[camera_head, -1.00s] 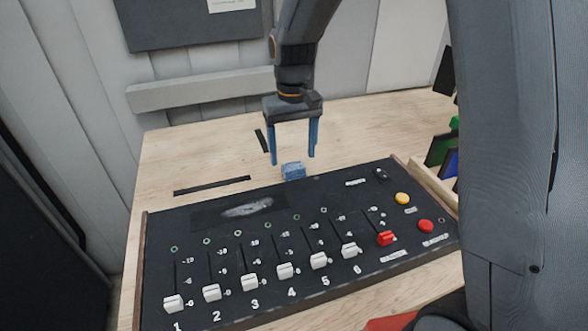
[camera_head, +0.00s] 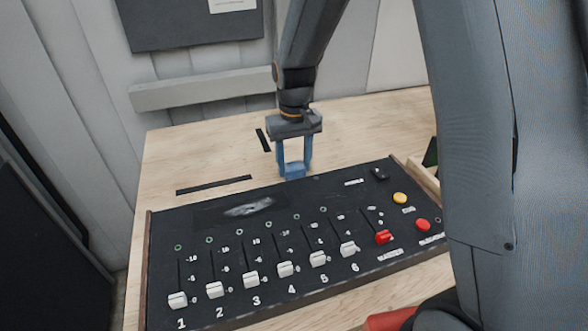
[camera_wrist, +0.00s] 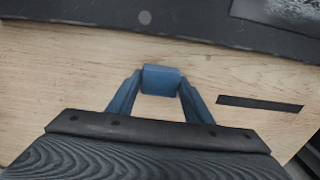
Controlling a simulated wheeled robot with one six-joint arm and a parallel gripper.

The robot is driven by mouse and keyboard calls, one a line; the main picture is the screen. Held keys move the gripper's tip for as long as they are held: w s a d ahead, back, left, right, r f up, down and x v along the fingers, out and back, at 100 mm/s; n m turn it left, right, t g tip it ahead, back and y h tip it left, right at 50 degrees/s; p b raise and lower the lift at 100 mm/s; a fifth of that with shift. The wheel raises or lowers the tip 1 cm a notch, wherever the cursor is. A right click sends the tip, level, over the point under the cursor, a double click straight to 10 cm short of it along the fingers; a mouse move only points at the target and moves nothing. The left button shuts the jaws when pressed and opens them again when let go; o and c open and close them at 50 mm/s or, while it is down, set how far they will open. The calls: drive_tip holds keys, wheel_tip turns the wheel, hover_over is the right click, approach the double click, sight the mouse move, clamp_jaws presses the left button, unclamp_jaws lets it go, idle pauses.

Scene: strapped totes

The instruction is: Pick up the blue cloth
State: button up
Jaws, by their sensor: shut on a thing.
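The blue cloth (camera_head: 294,170) is a small folded block at the back edge of the black slider panel, on the wooden table. It also shows in the wrist view (camera_wrist: 161,79), between the fingertips. My gripper (camera_head: 294,169) has two blue fingers pointing down, one on each side of the cloth. In the wrist view my gripper (camera_wrist: 160,84) is shut on the cloth, with a fingertip against its left and right sides. I cannot tell whether the cloth is clear of the table.
The black panel (camera_head: 325,215) with numbered white sliders, a red slider, a yellow button (camera_head: 400,198) and a red button (camera_head: 422,225) fills the front of the table. Black strips (camera_head: 214,185) lie on the wood behind it.

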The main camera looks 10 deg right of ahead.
sight(294, 166)
drive_tip(key=shift+r, duration=0.1)
wheel_tip(294, 166, up, 10)
drive_tip(key=b, duration=0.2)
drive_tip(key=o, duration=0.4)
drive_tip(key=c, duration=0.3)
drive_tip(key=shift+s, duration=0.1)
